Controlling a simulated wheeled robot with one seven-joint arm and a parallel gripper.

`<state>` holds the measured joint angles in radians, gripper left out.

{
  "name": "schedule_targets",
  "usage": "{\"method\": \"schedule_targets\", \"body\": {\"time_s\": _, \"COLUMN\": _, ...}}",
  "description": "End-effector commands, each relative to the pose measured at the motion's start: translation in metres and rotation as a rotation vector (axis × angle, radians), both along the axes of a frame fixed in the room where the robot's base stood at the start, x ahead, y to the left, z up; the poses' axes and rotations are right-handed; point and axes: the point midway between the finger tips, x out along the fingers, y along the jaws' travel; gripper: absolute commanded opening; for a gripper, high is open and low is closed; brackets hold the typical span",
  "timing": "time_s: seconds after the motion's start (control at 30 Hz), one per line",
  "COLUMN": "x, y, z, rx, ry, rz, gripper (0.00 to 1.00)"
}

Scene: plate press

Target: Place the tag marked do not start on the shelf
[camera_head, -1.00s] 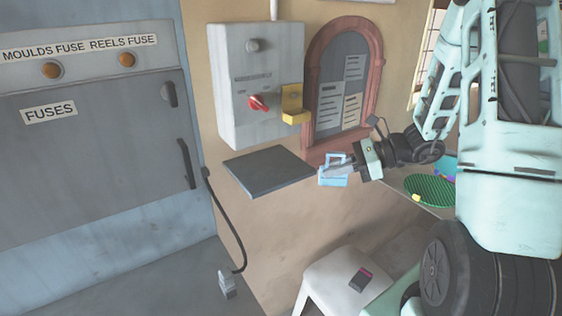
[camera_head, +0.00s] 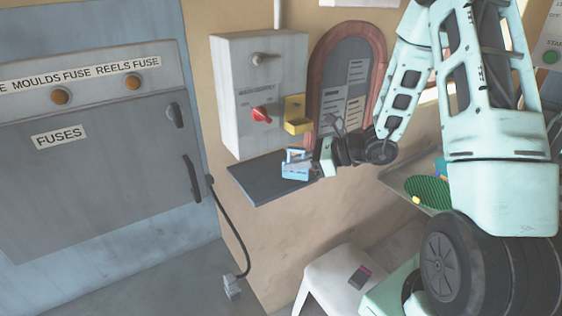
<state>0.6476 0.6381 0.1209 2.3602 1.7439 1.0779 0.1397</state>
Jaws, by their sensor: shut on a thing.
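The shelf (camera_head: 255,183) is a flat dark grey board on the tan wall, below the grey switch box. The tag is at the right part of the shelf in the picture, over its surface. I cannot tell whether it touches the board. The gripper comes in from the right, and its fingers are partly hidden by the tag and the wrist.
A grey switch box (camera_head: 242,92) with a red knob (camera_head: 262,114) and a yellow bracket (camera_head: 296,122) hangs above the shelf. An arched notice board (camera_head: 318,75) is behind my wrist. A fuse cabinet (camera_head: 95,150) stands left. The left part of the shelf is clear.

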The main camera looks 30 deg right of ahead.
Motion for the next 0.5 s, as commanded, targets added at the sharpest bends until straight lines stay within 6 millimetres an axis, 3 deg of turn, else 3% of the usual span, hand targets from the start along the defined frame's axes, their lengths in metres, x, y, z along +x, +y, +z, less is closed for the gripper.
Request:
{"method": "schedule_targets", "body": {"time_s": 0.23, "x": 0.026, "y": 0.029, "z": 0.003, "rx": 0.002, "ry": 0.001, "rz": 0.006, "gripper": 0.0}}
{"method": "schedule_targets", "body": {"time_s": 0.5, "x": 0.027, "y": 0.027, "z": -0.015, "rx": -0.001, "ry": 0.001, "rz": 0.0, "gripper": 0.0}}
